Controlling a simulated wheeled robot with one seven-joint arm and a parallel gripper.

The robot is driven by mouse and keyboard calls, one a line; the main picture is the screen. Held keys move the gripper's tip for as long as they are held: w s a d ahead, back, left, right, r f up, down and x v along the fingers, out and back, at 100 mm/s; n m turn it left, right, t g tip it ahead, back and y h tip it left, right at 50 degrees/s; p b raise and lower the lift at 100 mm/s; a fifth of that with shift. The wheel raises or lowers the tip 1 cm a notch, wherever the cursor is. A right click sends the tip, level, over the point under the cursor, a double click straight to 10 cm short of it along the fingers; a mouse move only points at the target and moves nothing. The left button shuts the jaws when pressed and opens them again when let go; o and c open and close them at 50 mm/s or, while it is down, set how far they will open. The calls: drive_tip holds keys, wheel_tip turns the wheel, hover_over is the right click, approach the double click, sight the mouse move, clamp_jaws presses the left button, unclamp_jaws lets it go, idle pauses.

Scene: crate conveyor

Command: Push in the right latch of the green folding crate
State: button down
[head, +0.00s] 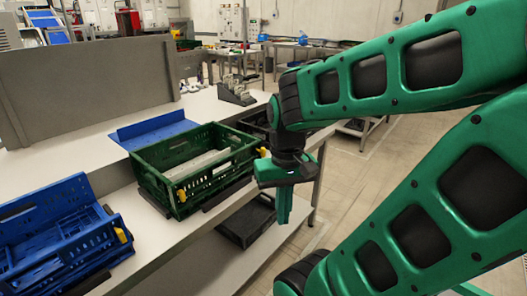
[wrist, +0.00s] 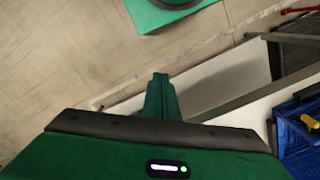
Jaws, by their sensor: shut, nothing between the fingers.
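The green folding crate (head: 160,160) stands open, walls up, on the work surface in the middle of the head view. Its right yellow latch (head: 264,152) shows at the right end, close beside my gripper's body in the picture. Its other yellow latch (head: 181,195) is on the near side at the left. My gripper (head: 284,218) points down to the right of the crate, beyond the table edge, apart from the latch. Its fingers are together and empty, also in the wrist view (wrist: 160,78). The green crate is not recognisable in the wrist view.
A blue crate (head: 62,262) with a yellow latch (head: 121,235) stands at the left; part of it shows in the wrist view (wrist: 300,140). A blue panel (head: 150,134) lies behind the green crate. A dark tray (head: 245,222) sits on the lower shelf. The floor at right is open.

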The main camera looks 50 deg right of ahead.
sight(260, 151)
drive_tip(key=w+d+r+m+t+h, duration=0.25)
drive_tip(key=w+d+m, duration=0.25)
drive_tip(key=w+d, duration=0.45)
drive_tip(key=w+d+r+m+t+h, duration=0.2)
drive_tip(key=w+d+m+t, duration=0.25)
drive_tip(key=w+d, duration=0.5)
drive_tip(key=w+r+x, duration=0.1)
drive_tip(key=x, duration=1)
drive_tip(key=shift+w+d+f+g, duration=0.15)
drive_tip(key=shift+w+d+g, duration=0.1)
drive_tip(key=shift+d+g, duration=0.2)
